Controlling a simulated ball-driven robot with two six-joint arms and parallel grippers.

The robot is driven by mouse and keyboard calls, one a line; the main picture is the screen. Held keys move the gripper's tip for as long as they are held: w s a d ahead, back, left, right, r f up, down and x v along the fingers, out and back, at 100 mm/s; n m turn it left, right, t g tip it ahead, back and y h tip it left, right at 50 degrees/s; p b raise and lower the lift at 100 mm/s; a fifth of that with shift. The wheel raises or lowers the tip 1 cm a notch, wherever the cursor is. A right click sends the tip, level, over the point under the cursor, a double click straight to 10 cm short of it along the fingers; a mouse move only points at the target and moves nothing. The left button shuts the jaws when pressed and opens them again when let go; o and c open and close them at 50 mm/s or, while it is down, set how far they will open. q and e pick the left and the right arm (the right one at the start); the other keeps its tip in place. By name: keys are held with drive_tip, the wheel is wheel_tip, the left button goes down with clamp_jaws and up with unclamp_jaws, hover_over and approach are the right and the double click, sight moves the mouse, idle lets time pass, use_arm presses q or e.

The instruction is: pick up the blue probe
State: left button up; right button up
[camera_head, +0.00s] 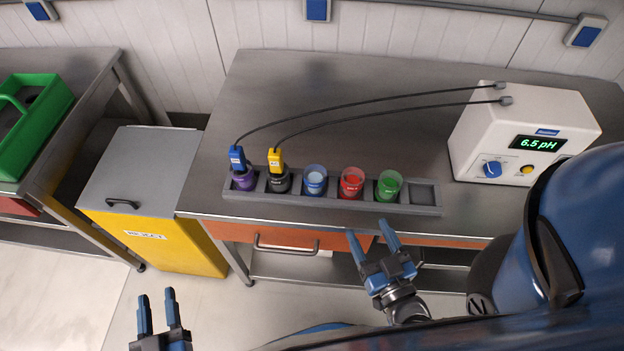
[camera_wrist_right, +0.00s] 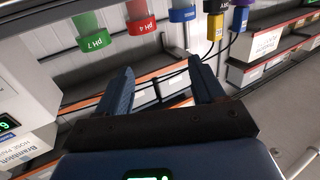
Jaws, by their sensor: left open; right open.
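The blue probe (camera_head: 237,157) stands upright in a purple cup (camera_head: 244,180) at the left end of the grey rack (camera_head: 330,204). A black cable runs from it to the pH meter (camera_head: 525,135). A yellow probe (camera_head: 275,160) stands in a dark cup to its right. In the right wrist view the blue probe (camera_wrist_right: 239,20) is at the upper right, beside the yellow probe (camera_wrist_right: 216,30). My right gripper (camera_head: 370,238) is open and empty in front of the table, right of the probes. My left gripper (camera_head: 157,304) is open and empty at the lower left, away from the rack.
Light blue (camera_head: 314,182), red (camera_head: 352,184) and green (camera_head: 389,186) cups fill further rack slots; the right end slot is empty. A yellow reject bin (camera_head: 165,240) stands left of the table. A green carrier (camera_head: 32,125) sits on the left bench. Two cables arch over the table.

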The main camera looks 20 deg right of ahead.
drive_tip(key=shift+c, duration=0.7)
